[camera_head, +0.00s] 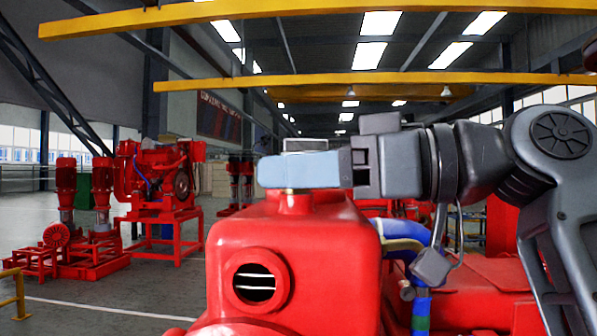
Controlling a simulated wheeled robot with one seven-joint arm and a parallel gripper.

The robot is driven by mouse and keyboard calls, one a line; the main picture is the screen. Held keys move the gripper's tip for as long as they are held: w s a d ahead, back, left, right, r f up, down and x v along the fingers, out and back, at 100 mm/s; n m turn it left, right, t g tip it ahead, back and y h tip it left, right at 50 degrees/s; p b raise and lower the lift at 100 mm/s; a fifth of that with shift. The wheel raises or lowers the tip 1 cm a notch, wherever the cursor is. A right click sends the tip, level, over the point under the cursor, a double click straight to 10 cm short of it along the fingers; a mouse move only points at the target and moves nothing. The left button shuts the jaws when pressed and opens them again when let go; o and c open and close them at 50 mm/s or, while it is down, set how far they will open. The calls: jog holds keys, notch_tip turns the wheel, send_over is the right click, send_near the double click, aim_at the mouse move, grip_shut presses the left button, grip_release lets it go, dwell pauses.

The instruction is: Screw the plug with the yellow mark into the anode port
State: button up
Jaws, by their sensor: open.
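My gripper (265,172) reaches in from the right and is level, its pale blue-grey fingers pointing left. It is open, seen side-on, with the near finger covering the space between the fingers. The fingers are just above a short red neck (294,202) on top of a red tank (310,235); I cannot tell whether they touch it. A round flanged opening (258,284) with pale bars inside is on the tank's front face. I cannot tell which opening is the anode port. No plug with a yellow mark can be made out.
Blue and yellowish pipes (404,235) run beside the tank on the right, under my arm. Red machine covers (480,290) lie behind. A red engine (160,180) on a stand and red pumps (75,220) stand farther left. Grey floor (110,295) is open at left.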

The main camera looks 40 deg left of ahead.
jog(key=shift+n+g+h, duration=0.5)
jog(key=shift+n+g, duration=0.3)
jog(key=shift+g, duration=0.3)
grip_shut()
jog(key=shift+f+m+t+y+b, duration=0.1)
jog(key=shift+m+t+y+b, duration=0.35)
jog(key=shift+m+t, duration=0.35)
jog(key=m+t+y, duration=0.1)
jog(key=m+t, duration=0.1)
jog(key=t, duration=0.2)
jog(key=shift+m+t, duration=0.3)
jog(key=shift+m, duration=0.1)
jog(key=shift+m+t+p, duration=0.4)
jog(key=shift+m+t, duration=0.5)
jog(key=shift+t, duration=0.4)
